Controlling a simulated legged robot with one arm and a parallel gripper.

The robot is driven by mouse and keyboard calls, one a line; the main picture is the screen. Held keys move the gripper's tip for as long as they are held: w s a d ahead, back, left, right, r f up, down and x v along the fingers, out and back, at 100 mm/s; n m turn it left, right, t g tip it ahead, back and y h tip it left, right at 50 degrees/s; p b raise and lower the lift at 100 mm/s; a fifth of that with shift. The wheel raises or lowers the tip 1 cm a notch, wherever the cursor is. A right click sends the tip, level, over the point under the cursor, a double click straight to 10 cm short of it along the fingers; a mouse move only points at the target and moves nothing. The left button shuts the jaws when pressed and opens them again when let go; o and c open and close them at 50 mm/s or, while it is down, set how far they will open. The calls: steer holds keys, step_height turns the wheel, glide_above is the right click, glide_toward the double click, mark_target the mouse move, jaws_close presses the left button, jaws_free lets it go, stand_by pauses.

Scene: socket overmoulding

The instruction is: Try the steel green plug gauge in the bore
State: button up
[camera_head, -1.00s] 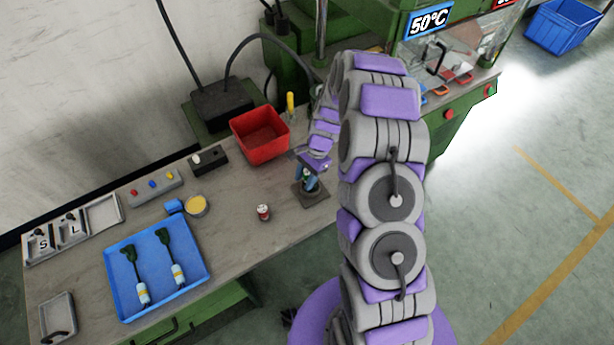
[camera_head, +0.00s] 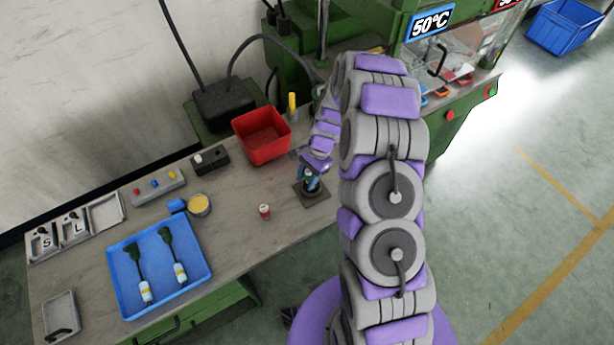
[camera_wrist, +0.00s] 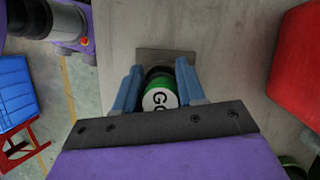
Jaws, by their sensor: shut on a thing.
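My gripper (camera_wrist: 160,92) is shut on the green plug gauge (camera_wrist: 160,97), whose white end face with dark lettering faces the wrist camera. In the head view my gripper (camera_head: 309,178) stands over a dark square plate (camera_head: 316,197) on the bench. The plate (camera_wrist: 181,57) also shows behind the gauge in the wrist view. A black round part lies just beyond the green body there. The bore is hidden, so I cannot tell whether the gauge is in it. A small red and white gauge (camera_head: 264,211) stands on the bench to the left of the plate.
A red bin (camera_head: 262,136) stands close behind my gripper. A blue tray (camera_head: 205,272) with two cabled plugs lies at the left. A yellow tin (camera_head: 199,205) and a button box (camera_head: 158,187) are near it. Bare bench lies around the plate.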

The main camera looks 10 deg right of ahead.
steer(key=shift+d, duration=0.25)
steer(key=shift+a+f, duration=0.1)
steer(key=shift+f, duration=0.25)
stand_by(0.7)
steer(key=shift+r, duration=0.2)
steer(key=shift+r+p, duration=0.35)
steer(key=shift+p, duration=0.05)
steer(key=shift+d+p, duration=0.25)
steer(key=shift+p, duration=0.35)
stand_by(1.5)
steer(key=shift+f, duration=0.55)
stand_by(0.6)
steer(key=shift+r, duration=0.15)
stand_by(0.6)
steer(key=shift+r+p, duration=0.35)
